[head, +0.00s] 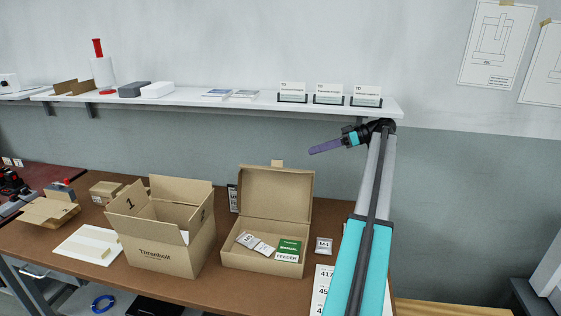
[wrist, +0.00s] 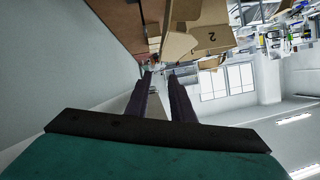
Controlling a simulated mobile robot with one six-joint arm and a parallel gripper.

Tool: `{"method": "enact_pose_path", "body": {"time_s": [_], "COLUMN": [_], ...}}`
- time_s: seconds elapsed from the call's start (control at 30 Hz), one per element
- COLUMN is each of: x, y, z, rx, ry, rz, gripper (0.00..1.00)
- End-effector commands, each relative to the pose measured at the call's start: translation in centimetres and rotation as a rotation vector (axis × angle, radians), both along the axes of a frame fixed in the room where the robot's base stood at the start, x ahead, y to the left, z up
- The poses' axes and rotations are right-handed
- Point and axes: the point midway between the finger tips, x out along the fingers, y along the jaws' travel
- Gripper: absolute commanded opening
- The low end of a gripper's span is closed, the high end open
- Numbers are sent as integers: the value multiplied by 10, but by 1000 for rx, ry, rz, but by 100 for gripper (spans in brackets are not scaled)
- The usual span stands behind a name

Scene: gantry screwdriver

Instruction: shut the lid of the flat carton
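The flat brown carton (head: 258,262) stands on the bench right of centre in the head view. Its lid (head: 275,193) is raised, roughly upright along the back edge, with a small tab on top. Inside lie white packets (head: 256,244) and a green card (head: 288,250). My gripper (head: 311,151) is in the air, above and right of the lid, pointing left and touching nothing. In the wrist view its two dark fingers (wrist: 161,76) stand apart with nothing between them. Brown cardboard shows beyond the tips; I cannot tell which part is the flat carton.
A tall open box (head: 160,255) stands just left of the carton. A shelf (head: 210,108) with cards and small boxes runs along the wall behind. A small packet (head: 324,245) and a number sheet (head: 322,285) lie right of the carton. The air above the carton is free.

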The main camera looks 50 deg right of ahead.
Motion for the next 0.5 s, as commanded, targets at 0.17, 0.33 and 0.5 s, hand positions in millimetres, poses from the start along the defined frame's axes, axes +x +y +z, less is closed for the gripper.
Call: {"method": "enact_pose_path", "body": {"time_s": [0.17, 0.33, 0.5], "x": [4, 14, 29], "y": [3, 12, 26], "z": [-2, -6, -14], "rx": [0, 0, 0], "ry": [0, 1, 0], "rz": [1, 2, 3], "gripper": [22, 22, 22]}}
